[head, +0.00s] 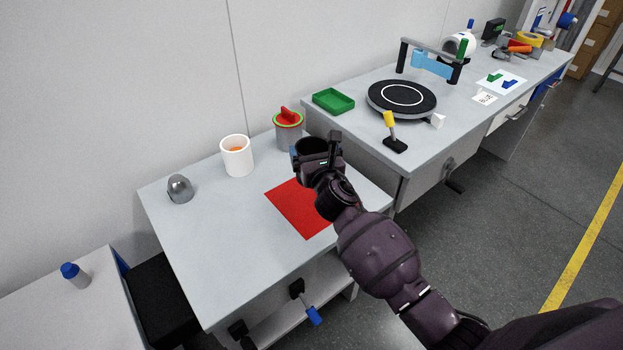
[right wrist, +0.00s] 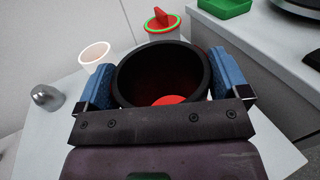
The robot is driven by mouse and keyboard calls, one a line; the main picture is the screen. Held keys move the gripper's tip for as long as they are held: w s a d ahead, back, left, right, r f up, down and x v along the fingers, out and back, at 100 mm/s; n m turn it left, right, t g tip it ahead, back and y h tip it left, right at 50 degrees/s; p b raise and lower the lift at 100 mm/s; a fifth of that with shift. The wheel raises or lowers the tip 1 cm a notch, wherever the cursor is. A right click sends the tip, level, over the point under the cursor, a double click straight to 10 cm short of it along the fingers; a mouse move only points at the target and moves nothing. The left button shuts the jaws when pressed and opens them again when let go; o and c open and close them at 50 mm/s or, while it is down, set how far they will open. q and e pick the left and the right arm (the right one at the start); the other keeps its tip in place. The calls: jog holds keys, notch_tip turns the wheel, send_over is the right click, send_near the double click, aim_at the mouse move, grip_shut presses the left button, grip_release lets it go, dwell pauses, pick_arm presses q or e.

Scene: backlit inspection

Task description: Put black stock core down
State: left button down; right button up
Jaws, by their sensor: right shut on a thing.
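The black stock core (right wrist: 138,66) is a hollow black cylinder, upright, with a thick rim. My right gripper (head: 315,158) is shut on it, with a blue-padded finger on each side. In the head view the core (head: 319,144) is over the right part of the near table, beside a red mat (head: 296,208). Red shows through the core's bore in the right wrist view. The core's bottom is hidden, so I cannot tell whether it touches anything. My left gripper is not in view.
A white cup (head: 237,158), a grey canister with a red-and-green top (head: 288,130) and a grey domed part (head: 180,189) stand on the near table (head: 215,240). A green tray (head: 333,101) and black turntable (head: 401,99) are on the adjoining bench. The near table's front left is clear.

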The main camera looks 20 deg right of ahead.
aim_at(308, 153)
notch_tip(308, 153, down, 4)
jog(key=shift+r+b, duration=0.2)
jog(key=shift+b, duration=0.3)
jog(key=shift+f, duration=0.25)
jog(key=shift+f+b, duration=0.15)
jog(key=shift+b, duration=0.15)
notch_tip(308, 153, down, 4)
jog(key=shift+r+b, duration=0.1)
jog(key=shift+b, duration=0.8)
jog(key=shift+f, duration=0.25)
jog(key=shift+r, duration=0.3)
jog(key=shift+f, duration=0.25)
jog(key=o, duration=0.6)
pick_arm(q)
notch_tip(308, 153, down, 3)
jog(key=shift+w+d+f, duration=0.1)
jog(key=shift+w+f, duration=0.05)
pick_arm(e)
jog(key=shift+o, duration=0.2)
jog(key=shift+r, duration=0.1)
